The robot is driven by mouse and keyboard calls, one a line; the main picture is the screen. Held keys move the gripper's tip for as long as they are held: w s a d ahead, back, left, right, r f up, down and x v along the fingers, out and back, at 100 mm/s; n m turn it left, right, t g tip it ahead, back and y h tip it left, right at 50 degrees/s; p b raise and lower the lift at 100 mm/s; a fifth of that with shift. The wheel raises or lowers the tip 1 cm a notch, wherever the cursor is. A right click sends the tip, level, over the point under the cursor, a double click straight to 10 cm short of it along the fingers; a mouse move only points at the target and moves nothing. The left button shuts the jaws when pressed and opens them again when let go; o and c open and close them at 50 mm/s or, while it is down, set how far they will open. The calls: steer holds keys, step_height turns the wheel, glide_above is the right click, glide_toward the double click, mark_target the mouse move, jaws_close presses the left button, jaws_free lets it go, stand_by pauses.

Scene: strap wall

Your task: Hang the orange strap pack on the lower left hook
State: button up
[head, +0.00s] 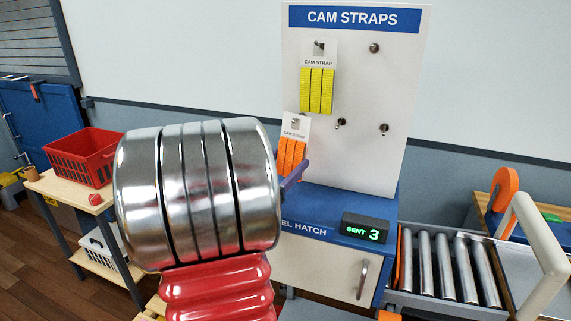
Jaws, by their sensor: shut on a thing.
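The orange strap pack (291,155) has a white card (295,126) marked CAM STRAP on top. It hangs upright at the left edge of the white board (355,85). My gripper (293,178) is shut on the pack's lower part; its body is mostly hidden behind my arm. The lower left hook (340,123) is bare and lies to the right of the pack, apart from it in the picture. The depth between pack and hook cannot be told. A yellow strap pack (317,90) hangs on the upper left hook (319,46).
The upper right hook (374,48) and lower right hook (384,128) are bare. A blue ledge with a small SENT 3 display (367,229) lies below the board. A roller conveyor (448,268) stands right, a red crate (82,157) on a shelf left.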

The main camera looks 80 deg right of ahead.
steer(key=o, duration=1.2)
steer(key=shift+c, duration=0.2)
steer(key=shift+a, duration=0.1)
steer(key=v, duration=1.3)
steer(key=shift+a, duration=0.3)
steer(key=shift+w, duration=0.15)
